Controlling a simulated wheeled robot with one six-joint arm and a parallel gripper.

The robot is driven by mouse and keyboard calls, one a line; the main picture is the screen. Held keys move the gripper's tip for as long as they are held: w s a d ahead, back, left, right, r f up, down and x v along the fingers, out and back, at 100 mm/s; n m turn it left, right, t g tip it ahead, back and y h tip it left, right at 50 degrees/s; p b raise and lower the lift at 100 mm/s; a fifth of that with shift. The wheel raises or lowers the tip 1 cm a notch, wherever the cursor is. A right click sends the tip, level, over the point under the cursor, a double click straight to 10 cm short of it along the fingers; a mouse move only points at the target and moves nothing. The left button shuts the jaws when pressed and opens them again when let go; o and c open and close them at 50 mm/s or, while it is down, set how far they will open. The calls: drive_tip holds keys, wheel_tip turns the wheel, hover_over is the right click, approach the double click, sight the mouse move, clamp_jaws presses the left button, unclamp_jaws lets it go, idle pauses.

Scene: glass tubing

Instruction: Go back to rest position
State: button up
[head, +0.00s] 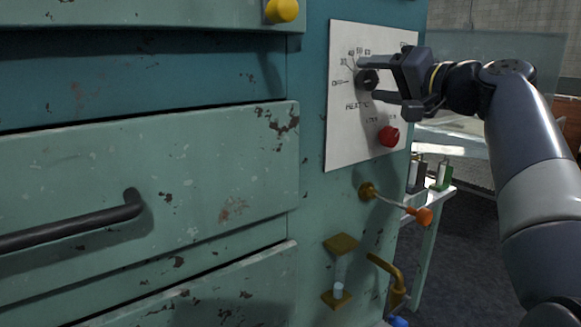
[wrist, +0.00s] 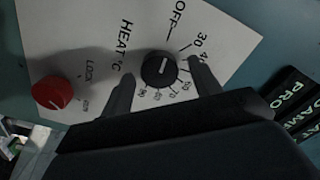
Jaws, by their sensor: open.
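My gripper (head: 368,78) is open at the white control panel, with its two fingers on either side of the black heat knob (head: 369,80). In the wrist view the knob (wrist: 160,70) sits between the fingers of my gripper (wrist: 162,88), with a gap visible on each side. The knob's white mark shows, and printed temperature numbers and OFF surround it. My arm reaches in from the right of the head view.
The white panel (head: 340,140) also carries a red lock knob (head: 388,136). Below are an orange-tipped lever (head: 424,216) and a brass tap (head: 392,280). A black drawer handle (head: 80,224) sticks out at left. A small table (head: 436,200) with bottles stands behind.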

drive_tip(key=shift+w+a, duration=0.25)
drive_tip(key=shift+w, duration=0.05)
